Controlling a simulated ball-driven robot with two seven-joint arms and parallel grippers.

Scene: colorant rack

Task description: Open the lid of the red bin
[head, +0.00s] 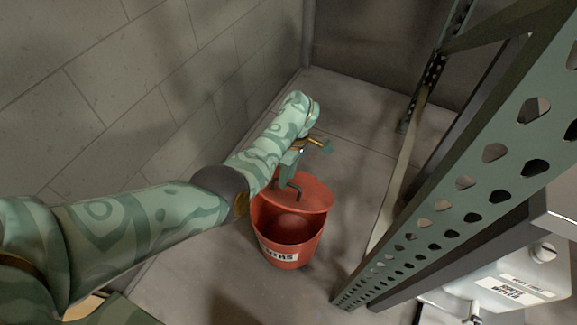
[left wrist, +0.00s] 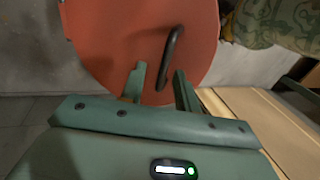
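The red bin (head: 287,252) stands on the floor with a white label on its front. Its red lid (head: 312,197) is tilted up at the back, and the front of the bin's mouth is open, showing the inside. A dark bent handle (head: 296,188) is on the lid. My left gripper (head: 305,160) is above the lid, with its fingers apart. In the left wrist view the lid (left wrist: 110,40) fills the upper middle, and the handle (left wrist: 171,55) appears between the fingertips of the left gripper (left wrist: 160,70); contact cannot be told. My right gripper is out of view.
A green perforated metal rack (head: 450,190) rises to the right of the bin. A white labelled container (head: 500,285) sits in it at lower right. A block wall (head: 130,90) is on the left. The concrete floor behind the bin is clear.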

